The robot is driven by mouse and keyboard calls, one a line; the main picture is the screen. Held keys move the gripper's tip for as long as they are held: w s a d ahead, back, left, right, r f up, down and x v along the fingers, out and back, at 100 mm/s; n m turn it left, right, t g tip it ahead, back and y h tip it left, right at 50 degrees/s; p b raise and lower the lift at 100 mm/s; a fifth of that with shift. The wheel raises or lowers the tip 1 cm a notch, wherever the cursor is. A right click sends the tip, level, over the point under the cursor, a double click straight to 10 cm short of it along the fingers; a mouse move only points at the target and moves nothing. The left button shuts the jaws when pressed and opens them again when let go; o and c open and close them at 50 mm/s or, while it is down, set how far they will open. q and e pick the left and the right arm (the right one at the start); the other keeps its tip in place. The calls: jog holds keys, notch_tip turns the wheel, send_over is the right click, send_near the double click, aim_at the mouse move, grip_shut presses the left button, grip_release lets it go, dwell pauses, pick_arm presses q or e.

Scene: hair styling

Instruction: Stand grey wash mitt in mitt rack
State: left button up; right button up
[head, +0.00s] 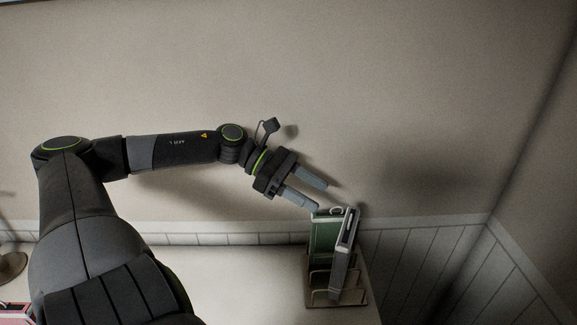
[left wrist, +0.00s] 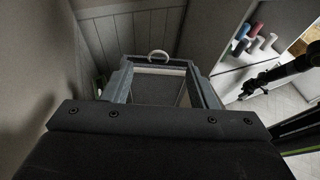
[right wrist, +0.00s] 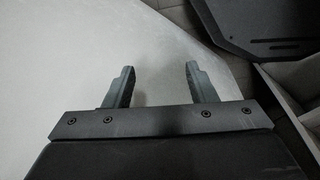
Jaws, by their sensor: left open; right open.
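The grey wash mitt (head: 346,252) stands in the mitt rack (head: 360,299), tilted to the right, beside a green mitt (head: 326,235). My left gripper (head: 321,196) is open, and its fingertips are just above and left of the mitts' top edges in the head view. In the left wrist view, the grey mitt (left wrist: 157,88) shows beyond and between the open fingers, with a pale loop (left wrist: 158,56) at its far edge. The fingers do not hold it. My right gripper (right wrist: 159,68) is open and empty over a pale surface; it is not in the head view.
The rack has thin wire dividers and stands on a pale counter (head: 255,280) near the panelled wall (head: 420,265). A round stand base (head: 10,264) is at the far left. Several coloured cylinders (left wrist: 255,38) show at the upper right of the left wrist view.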

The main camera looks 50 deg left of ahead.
pick_arm(q)
jog(key=p+v, duration=0.4)
jog(key=v, duration=0.1)
dwell(0.8)
